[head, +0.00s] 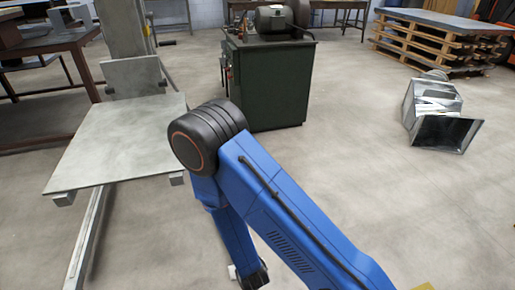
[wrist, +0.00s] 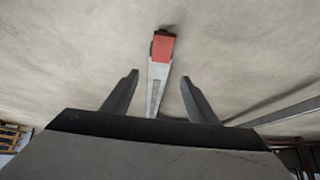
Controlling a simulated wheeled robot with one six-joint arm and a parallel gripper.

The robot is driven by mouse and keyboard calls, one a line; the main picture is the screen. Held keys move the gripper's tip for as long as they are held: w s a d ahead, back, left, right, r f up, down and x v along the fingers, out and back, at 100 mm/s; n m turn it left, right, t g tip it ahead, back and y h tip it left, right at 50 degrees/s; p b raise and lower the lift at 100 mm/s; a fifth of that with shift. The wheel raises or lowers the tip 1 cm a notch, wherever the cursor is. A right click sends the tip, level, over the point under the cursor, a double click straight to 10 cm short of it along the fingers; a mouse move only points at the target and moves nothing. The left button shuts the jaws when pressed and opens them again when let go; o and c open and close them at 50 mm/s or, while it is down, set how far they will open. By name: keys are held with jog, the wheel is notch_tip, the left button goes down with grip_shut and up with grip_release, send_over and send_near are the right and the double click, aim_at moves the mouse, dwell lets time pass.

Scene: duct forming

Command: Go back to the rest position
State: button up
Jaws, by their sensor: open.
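My gripper (wrist: 159,78) is open in the wrist view, its two dark fingers spread apart. It holds nothing that I can see. Between and beyond the fingers is a grey metal bar (wrist: 157,88) with a red end (wrist: 163,47), over the pale floor; I cannot tell how far it is from the fingertips. In the head view my blue arm is bent, with its elbow raised and its lower part reaching down to the bottom edge. The gripper's fingers cannot be made out there.
A grey lift stand (head: 125,140) with a flat plate and a long floor leg is at left. A dark green cabinet (head: 270,85) carrying a machine stands behind my arm. A sheet-metal duct piece (head: 440,115) lies at right, before stacked pallets (head: 440,42). Floor between cabinet and duct is clear.

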jog(key=w+d+r+m+g, duration=0.15)
jog(key=w+r, duration=0.25)
jog(key=r, duration=0.5)
jog(key=w+d+r, duration=0.2)
jog(key=w+r, duration=0.1)
jog(key=r, duration=0.5)
jog(key=d+r, duration=0.5)
jog(key=r, duration=0.3)
jog(key=d+r, duration=0.5)
jog(key=r, duration=0.3)
jog(key=s+d+r, duration=0.6)
jog(key=d+r, duration=0.5)
jog(key=s+d+r+h, duration=0.1)
jog(key=s+d+r, duration=0.2)
jog(key=s+d, duration=0.2)
jog(key=s+d+r+m+h, duration=0.1)
jog(key=s+d+r, duration=0.3)
jog(key=s, duration=0.5)
jog(key=shift+d+r, duration=0.15)
jog(key=shift+d, duration=0.45)
